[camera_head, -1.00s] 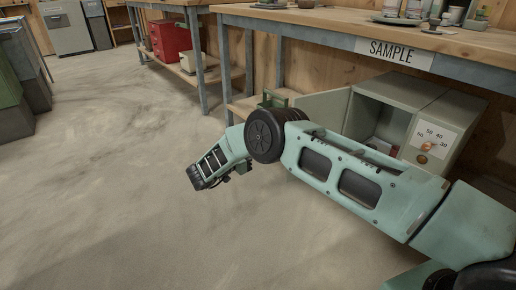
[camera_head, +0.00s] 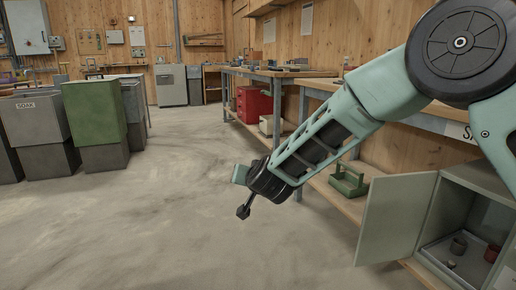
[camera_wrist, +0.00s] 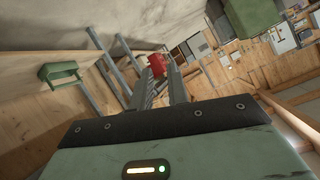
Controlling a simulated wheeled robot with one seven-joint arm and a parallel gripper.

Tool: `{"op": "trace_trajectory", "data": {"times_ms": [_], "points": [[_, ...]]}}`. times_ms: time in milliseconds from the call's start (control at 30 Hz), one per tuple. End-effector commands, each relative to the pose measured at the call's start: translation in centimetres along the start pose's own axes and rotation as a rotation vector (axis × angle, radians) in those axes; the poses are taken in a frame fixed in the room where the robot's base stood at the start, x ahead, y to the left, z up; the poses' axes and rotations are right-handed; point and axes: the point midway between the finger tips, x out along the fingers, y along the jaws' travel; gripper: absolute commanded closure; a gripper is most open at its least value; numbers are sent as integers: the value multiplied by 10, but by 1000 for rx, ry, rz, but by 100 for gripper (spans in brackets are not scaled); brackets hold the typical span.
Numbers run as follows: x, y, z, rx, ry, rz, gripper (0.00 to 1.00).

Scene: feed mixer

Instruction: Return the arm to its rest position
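My arm reaches from the right across the head view, its forearm sloping down to the left. My gripper (camera_head: 245,208) hangs in free air above the concrete floor, left of the workbench and the open cabinet. In the wrist view, the two dark fingers of my gripper (camera_wrist: 165,70) stand side by side with a narrow gap between them. I see nothing held between them. The fingers touch nothing that I can see.
A grey cabinet (camera_head: 480,180) stands at the right with its door (camera_head: 395,218) swung open; small pots sit on a tray inside. A green carrier (camera_head: 348,181) and a red box (camera_head: 254,105) are on the bench's lower shelf. Bins (camera_head: 95,115) stand left. The floor between is clear.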

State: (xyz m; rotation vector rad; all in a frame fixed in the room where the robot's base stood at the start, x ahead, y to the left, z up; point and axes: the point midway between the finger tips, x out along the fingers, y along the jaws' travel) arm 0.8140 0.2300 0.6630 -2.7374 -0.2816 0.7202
Motion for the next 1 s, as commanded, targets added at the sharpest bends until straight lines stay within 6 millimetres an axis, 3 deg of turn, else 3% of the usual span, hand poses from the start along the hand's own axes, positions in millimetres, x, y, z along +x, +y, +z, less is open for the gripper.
{"op": "trace_trajectory", "data": {"times_ms": [33, 100, 200, 333, 500, 800, 1000], "points": [[-29, -16, 8, -39, -77, -67, 83], [-68, -30, 28, -98, -198, -144, 83], [-130, -36, 61, -195, -378, -217, 83], [-212, -17, 105, -328, -607, -246, 83], [-299, 30, 148, -473, -845, -200, 83], [-402, 113, 185, -647, -1109, -41, 83], [-424, 98, 145, -647, -1115, -38, 83]]}}
